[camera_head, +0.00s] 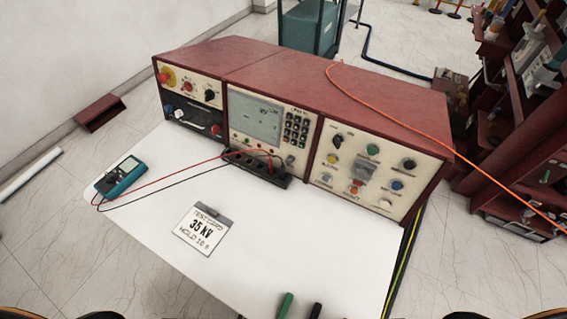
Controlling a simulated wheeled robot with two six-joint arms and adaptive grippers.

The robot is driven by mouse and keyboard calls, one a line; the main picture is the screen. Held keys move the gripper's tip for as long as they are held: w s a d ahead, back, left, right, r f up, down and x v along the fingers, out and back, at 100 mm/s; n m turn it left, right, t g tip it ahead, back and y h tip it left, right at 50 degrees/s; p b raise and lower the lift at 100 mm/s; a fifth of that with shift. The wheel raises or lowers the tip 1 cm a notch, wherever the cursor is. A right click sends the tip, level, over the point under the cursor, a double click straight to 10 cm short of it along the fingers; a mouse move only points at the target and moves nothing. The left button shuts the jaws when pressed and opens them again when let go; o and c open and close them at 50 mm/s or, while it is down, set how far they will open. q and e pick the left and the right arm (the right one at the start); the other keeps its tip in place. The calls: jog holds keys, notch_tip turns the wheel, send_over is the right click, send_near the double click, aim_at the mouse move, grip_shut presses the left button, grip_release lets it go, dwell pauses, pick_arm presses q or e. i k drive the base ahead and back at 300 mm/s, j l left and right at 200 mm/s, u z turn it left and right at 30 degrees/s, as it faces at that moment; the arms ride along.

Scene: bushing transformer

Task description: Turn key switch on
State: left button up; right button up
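The red test console (250,62) stands at the back of the white table (300,240). Its left panel (197,85) carries a red button on a yellow base (166,77), a small red control (188,87) and a black knob (210,95). Its right panel (380,165) has several coloured buttons and black knobs, with a dark knob (338,140) at its upper left. The controls are too small to tell which is the key switch or how it is set. Neither gripper shows clearly; only dark curved parts of mine edge the bottom corners.
A teal meter (120,177) with red and black leads lies at the table's left. A "35 kV" card (203,229) lies in front of the console. Green (285,305) and black handles stick up at the front edge. An orange cable (400,127) crosses the console; red shelves stand right.

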aim_at(338, 139)
jog(key=l, duration=0.1)
jog(key=j+z, duration=0.1)
jog(key=j, duration=0.35)
jog(key=k+j+z, duration=0.1)
jog(key=j, duration=0.3)
jog(key=k+j+z, duration=0.1)
jog(key=j, duration=0.3)
jog(key=k+j+z, duration=0.1)
jog(key=j, duration=0.3)
jog(key=k+j+z, duration=0.1)
jog(key=j, duration=0.3)
jog(key=k, duration=0.1)
